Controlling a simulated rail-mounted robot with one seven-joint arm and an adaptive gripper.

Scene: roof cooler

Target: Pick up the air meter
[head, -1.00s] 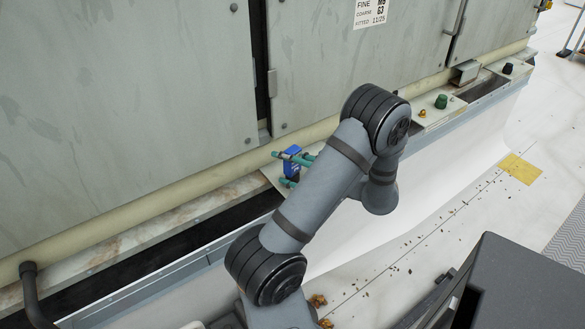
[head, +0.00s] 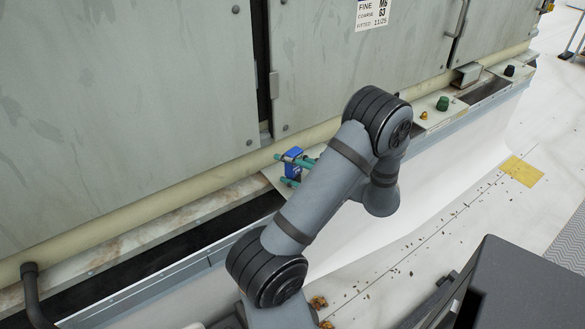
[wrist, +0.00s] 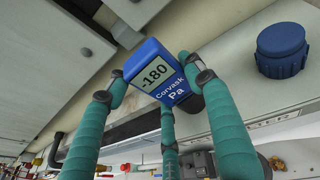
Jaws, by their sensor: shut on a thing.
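The air meter (wrist: 170,86) is a blue handheld box with a grey screen reading -180, marked Corvask and Pa. In the wrist view it sits tilted between the teal padded fingers of my gripper (wrist: 158,76). One finger presses each side and a third finger comes up from below. In the head view the blue meter (head: 292,170) shows just left of my forearm, with teal fingers (head: 290,158) across it. My forearm hides the rest of the gripper. The meter is close to the ledge; I cannot tell whether it touches it.
A dark blue ribbed cap (wrist: 283,50) stands on the pale surface right of the gripper. Along the ledge are a green cap (head: 442,103), a black cap (head: 509,70) and a small brass fitting (head: 424,115). Grey cabinet panels (head: 120,90) rise close behind.

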